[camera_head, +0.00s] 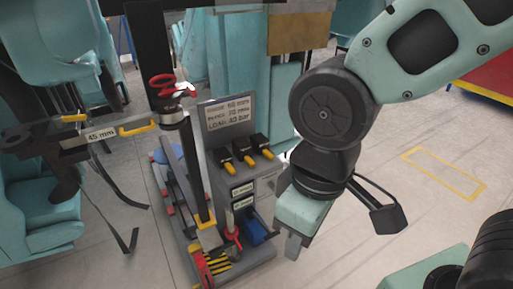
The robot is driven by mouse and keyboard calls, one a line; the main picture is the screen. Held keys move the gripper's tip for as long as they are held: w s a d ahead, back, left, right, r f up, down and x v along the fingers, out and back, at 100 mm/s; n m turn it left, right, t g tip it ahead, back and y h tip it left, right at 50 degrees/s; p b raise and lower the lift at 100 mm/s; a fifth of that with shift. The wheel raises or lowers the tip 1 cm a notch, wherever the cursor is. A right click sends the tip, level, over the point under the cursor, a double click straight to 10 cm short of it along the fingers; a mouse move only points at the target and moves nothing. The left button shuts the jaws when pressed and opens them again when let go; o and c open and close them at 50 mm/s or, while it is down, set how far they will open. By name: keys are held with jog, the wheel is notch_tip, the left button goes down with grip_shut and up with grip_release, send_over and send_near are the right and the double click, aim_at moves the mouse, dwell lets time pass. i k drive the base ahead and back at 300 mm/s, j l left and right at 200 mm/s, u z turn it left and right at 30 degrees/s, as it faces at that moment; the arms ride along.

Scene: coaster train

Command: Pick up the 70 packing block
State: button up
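Three black blocks with yellow tabs sit in a row on top of a grey stand: a left one (223,157), a middle one (242,148) and a right one (261,142). I cannot read a size on any of them, so I cannot tell which is the 70 packing block. A sign (228,114) behind them seems to read 70 mm on its middle line. My gripper (292,247) hangs down to the right of the stand, apart from the blocks. Its fingers are too small and partly hidden to tell whether they are open.
The grey stand (262,187) has two small labels on its front and a blue item (252,231) low down. A jack-like post with a red handwheel (162,83) stands left of it. A 45 mm label (100,135) hangs further left.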

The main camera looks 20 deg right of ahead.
aim_at(242, 147)
jog(key=i+j+z, duration=0.3)
jog(key=j, duration=0.35)
jog(key=i+j+z, duration=0.15)
jog(key=j, duration=0.2)
jog(key=i+j+z, duration=0.15)
jog(key=j, duration=0.2)
jog(key=i+j+z, duration=0.15)
jog(key=j, duration=0.25)
